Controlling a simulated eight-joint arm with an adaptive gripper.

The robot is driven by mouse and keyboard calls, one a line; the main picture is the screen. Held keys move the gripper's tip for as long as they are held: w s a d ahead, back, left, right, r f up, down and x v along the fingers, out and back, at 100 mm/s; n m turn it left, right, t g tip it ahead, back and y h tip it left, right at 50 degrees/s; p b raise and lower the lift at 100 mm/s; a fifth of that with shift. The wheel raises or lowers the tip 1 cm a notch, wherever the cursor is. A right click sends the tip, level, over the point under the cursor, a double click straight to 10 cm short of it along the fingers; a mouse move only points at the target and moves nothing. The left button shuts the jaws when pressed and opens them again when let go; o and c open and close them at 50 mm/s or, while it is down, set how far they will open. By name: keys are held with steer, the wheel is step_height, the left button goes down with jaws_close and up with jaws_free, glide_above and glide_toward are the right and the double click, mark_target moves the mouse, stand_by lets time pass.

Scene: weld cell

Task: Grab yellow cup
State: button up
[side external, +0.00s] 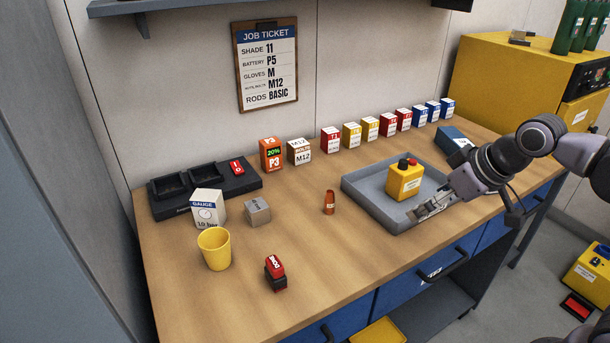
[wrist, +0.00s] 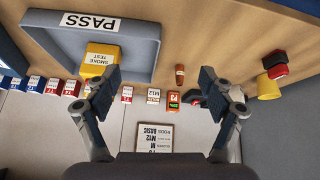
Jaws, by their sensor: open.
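The yellow cup (side external: 214,249) stands upright on the wooden bench at the front left, in front of the white gauge box. In the wrist view the yellow cup (wrist: 268,88) shows at the right, beyond the right finger. My gripper (side external: 430,208) is above the front right edge of the grey tray, far to the right of the cup. In the wrist view my gripper (wrist: 156,88) has its two fingers spread wide, with nothing between them held.
The grey tray (side external: 366,205) holds a yellow smoke test box (side external: 404,182). A red stamp (side external: 275,273), an orange-brown small bottle (side external: 329,202), a grey block (side external: 257,211) and the gauge box (side external: 208,207) stand around the cup's side. Small boxes line the back. The bench's front middle is clear.

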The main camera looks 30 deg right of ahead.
steer(key=w+a+r+n+g, duration=0.2)
steer(key=w+a+r+n, duration=0.25)
steer(key=w+a, duration=0.35)
steer(key=w+a+r+n+g, duration=0.2)
steer(key=w+a+r+n, duration=0.25)
steer(key=w+a, duration=0.45)
steer(key=n+g, duration=0.3)
steer(key=n, duration=0.7)
glide_toward(217, 251)
steer(key=w+f, duration=0.2)
steer(key=w, duration=0.1)
steer(key=shift+s+f, duration=0.15)
steer(key=shift+f, duration=5)
steer(key=c, duration=1.2)
